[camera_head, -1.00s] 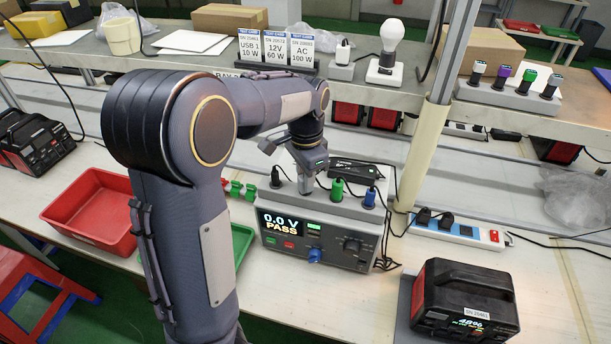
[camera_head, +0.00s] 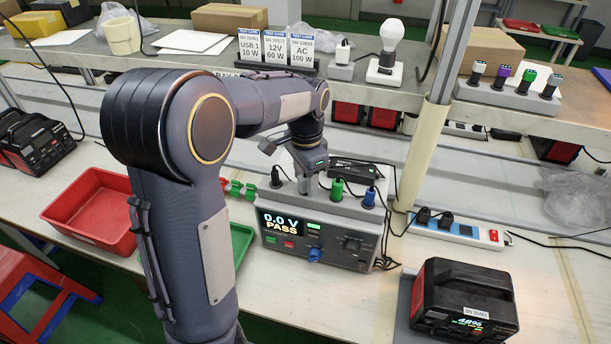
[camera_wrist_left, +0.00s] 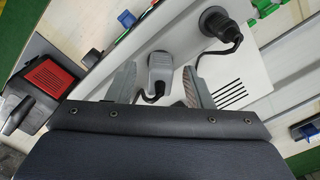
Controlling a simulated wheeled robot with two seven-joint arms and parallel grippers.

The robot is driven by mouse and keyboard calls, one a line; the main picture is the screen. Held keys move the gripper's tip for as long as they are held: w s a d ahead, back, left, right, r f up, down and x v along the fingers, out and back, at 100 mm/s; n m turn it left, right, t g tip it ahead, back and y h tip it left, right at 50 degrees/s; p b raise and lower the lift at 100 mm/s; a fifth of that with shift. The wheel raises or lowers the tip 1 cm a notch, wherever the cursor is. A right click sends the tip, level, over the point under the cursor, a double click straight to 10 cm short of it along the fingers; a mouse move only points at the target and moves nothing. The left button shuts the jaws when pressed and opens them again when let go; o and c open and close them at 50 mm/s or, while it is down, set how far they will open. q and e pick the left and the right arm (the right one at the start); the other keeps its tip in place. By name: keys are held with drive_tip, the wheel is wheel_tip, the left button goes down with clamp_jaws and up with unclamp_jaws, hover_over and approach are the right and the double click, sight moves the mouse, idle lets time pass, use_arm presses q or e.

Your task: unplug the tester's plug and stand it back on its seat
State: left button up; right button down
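The tester (camera_head: 318,236) is a grey box on the bench, its screen reading "0.0 V PASS". Black (camera_head: 275,178), green (camera_head: 337,190) and blue (camera_head: 369,198) plugs stand along its top. My left gripper (camera_head: 307,187) points down over the top, between the black and green plugs. In the left wrist view, a grey plug (camera_wrist_left: 160,68) with a dark cable stands between the fingers of my left gripper (camera_wrist_left: 160,82). Gaps show on both sides of the plug, so the fingers are open around it. A black round plug (camera_wrist_left: 216,24) is beside it. My right gripper is out of view.
A power station (camera_head: 465,300) showing 48% stands at front right. A power strip (camera_head: 455,231) with black plugs lies right of the tester. A red tray (camera_head: 92,212) and a green tray (camera_head: 240,240) are on the left. A shelf (camera_head: 400,97) runs behind.

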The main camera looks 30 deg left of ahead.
use_arm(q)
wheel_tip(320, 180, up, 8)
drive_tip(key=shift+f, duration=0.1)
drive_tip(key=shift+s+f, duration=0.1)
drive_tip(key=shift+s, duration=0.3)
drive_tip(key=s+d+f+n+t+h, duration=0.1)
drive_tip(key=s+d+n+t, duration=0.1)
drive_tip(key=s, duration=0.5)
drive_tip(key=s+d+f+n+t+h, duration=0.1)
drive_tip(key=s+d+f+n, duration=0.1)
drive_tip(key=s, duration=0.5)
drive_tip(key=s+d+f+n+t+h, duration=0.1)
drive_tip(key=s+d+f+n+t, duration=0.1)
drive_tip(key=s, duration=0.5)
drive_tip(key=shift+s+d+f+n+t+h, duration=0.2)
drive_tip(key=shift+d+n+t+h, duration=0.15)
drive_tip(key=shift+d+n, duration=0.55)
drive_tip(key=shift+a, duration=0.25)
